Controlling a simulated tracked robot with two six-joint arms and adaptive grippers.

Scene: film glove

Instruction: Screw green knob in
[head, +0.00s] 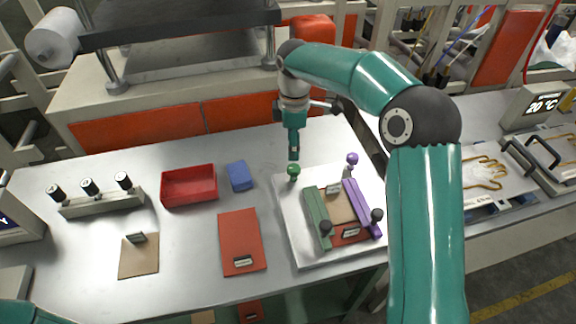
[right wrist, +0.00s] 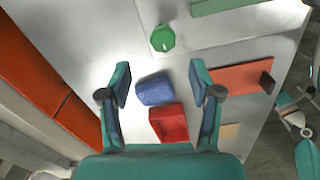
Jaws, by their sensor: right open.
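The green knob (head: 293,172) stands at the back left corner of a pale plate (head: 290,227). It also shows whole in the right wrist view (right wrist: 162,39), beyond the fingertips. How deep its stem sits cannot be told. My right gripper (head: 294,154) points down just above and behind the knob in the head view. In the right wrist view its two fingers (right wrist: 161,82) are spread with nothing between their tips. A green bar (head: 316,216) and a purple bar (head: 361,207) lie on the plate. My left arm shows only at the bottom left; its gripper is out of view.
A purple knob (head: 352,158) stands at the plate's back right. Left of the plate are a blue block (head: 239,176), a red tray (head: 188,186), and a red mat (head: 239,240). A press (head: 185,45) is behind.

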